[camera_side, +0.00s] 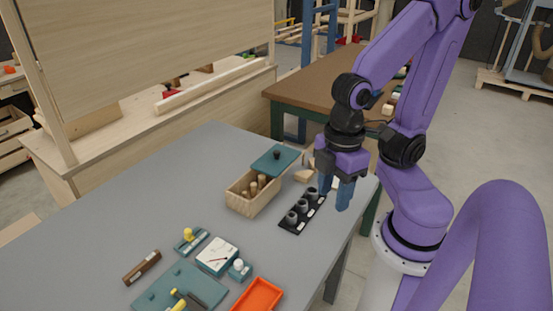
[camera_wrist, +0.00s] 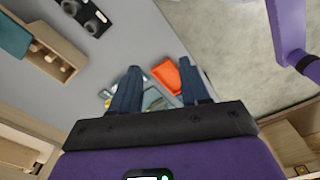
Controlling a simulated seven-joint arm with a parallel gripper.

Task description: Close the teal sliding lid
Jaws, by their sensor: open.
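The teal sliding lid (camera_side: 276,159) with a dark knob lies over the far end of a wooden box (camera_side: 241,201) in the side view. The near part of the box is uncovered, and several wooden pegs (camera_side: 256,187) show inside. In the wrist view the lid (camera_wrist: 14,36) and box (camera_wrist: 47,59) are at the upper left, partly cut off. My gripper (camera_side: 344,207) has blue fingers pointing down, open and empty, to the right of the box and apart from the lid. Its fingers also show in the wrist view (camera_wrist: 163,85).
A black rack (camera_side: 288,229) with several dark cylinders stands between the box and my gripper. An orange tray (camera_side: 258,297), a white-faced meter (camera_side: 217,256), a teal board (camera_side: 165,293) and a brown block (camera_side: 142,267) lie nearer the front. The grey table (camera_side: 120,220) is clear to the box's left.

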